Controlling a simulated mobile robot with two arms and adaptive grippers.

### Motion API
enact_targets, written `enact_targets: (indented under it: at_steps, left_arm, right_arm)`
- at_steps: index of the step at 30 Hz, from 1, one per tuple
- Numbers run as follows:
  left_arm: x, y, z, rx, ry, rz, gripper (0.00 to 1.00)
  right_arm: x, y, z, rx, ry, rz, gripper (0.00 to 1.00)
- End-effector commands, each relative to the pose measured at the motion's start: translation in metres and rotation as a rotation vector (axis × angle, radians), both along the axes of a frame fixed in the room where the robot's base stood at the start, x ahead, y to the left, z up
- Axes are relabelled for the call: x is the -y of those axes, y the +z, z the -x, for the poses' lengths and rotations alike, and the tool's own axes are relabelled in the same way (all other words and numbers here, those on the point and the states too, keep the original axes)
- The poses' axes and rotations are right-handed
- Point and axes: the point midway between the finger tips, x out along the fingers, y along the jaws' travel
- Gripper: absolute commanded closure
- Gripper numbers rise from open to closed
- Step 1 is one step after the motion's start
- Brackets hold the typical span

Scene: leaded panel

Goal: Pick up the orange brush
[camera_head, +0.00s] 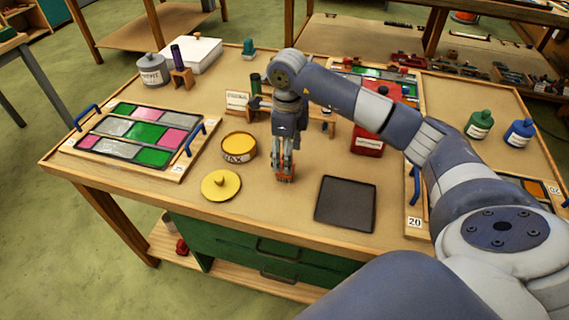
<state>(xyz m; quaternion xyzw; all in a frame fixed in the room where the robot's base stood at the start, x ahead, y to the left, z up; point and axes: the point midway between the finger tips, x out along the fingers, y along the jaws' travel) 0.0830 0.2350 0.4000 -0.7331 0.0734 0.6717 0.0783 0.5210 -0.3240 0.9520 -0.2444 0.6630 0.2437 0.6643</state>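My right arm reaches in from the right, and its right gripper (284,174) points straight down at the middle of the bench, between the yellow tin and the dark tray. A small orange thing, probably the orange brush (284,179), shows right at the fingertips. The fingers cover most of it, so I cannot tell whether they are closed on it or only around it. It is at or close to the bench top. My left gripper is not in view.
The open yellow wax tin (238,148) and its yellow lid (221,185) are left of the gripper. The dark square tray (345,204) is to the right. A red tin (369,143) is behind. A leaded glass panel (135,135) lies at left. Green (480,125) and blue (520,133) bottles stand right.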

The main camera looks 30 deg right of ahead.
Motion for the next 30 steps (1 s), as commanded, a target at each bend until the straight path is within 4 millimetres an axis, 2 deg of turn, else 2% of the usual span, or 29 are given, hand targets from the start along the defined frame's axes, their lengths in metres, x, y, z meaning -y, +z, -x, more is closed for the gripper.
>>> enact_targets:
  at_steps: [3,6,8,12,16,23,24,26,30]
  left_arm:
    - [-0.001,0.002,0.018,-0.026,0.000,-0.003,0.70]
    - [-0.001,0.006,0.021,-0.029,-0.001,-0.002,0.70]
    - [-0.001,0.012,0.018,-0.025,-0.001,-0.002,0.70]
    - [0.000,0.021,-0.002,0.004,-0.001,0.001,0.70]
    - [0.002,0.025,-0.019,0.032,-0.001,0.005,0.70]
    - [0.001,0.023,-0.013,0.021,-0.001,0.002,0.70]
    - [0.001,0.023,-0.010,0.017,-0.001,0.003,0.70]
    - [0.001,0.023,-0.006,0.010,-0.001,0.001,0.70]
    - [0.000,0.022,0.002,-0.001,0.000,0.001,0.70]
  right_arm:
    - [0.000,-0.009,0.000,-0.001,0.000,-0.001,0.35]
    - [0.000,-0.016,0.000,-0.003,-0.001,-0.001,0.35]
    - [0.000,-0.024,-0.001,-0.004,0.000,-0.002,0.35]
    - [0.001,-0.046,-0.004,-0.004,-0.001,-0.002,0.35]
    - [0.001,-0.059,-0.004,-0.001,0.000,-0.002,0.35]
    - [0.001,-0.062,-0.005,0.001,0.001,0.000,0.35]
    - [0.001,-0.062,-0.005,0.001,0.001,-0.001,0.37]
    - [0.001,-0.062,-0.005,0.001,0.001,-0.001,0.51]
    - [0.001,-0.062,-0.005,0.001,0.001,-0.001,0.83]
